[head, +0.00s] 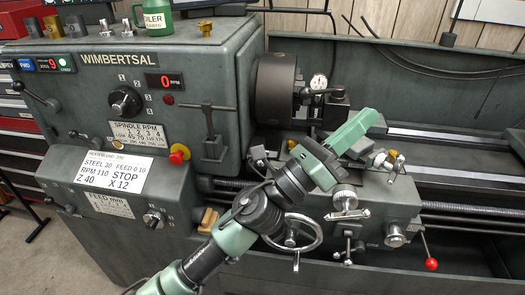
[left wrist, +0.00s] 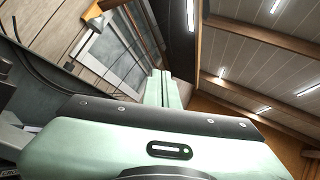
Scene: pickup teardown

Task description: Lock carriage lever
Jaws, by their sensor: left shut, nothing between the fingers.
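The grey lathe carriage (head: 385,212) is at the centre right in the head view, with a handwheel (head: 315,236) on its front. A lever with a red ball end (head: 431,264) hangs at its right side. I cannot tell which of these handles is the carriage lock lever. My left gripper (head: 372,117) is shut and empty above the carriage, reaching up and right beside the tool post. Its closed fingers (left wrist: 163,88) show in the left wrist view, with nothing between them.
The headstock (head: 220,75) with knobs and displays fills the left. The dark chuck (head: 276,90), a dial gauge (head: 318,82) and the tool post (head: 336,103) stand close to my gripper. Bed rails (head: 450,140) run clear to the right. A green oiler (head: 158,20) stands on top.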

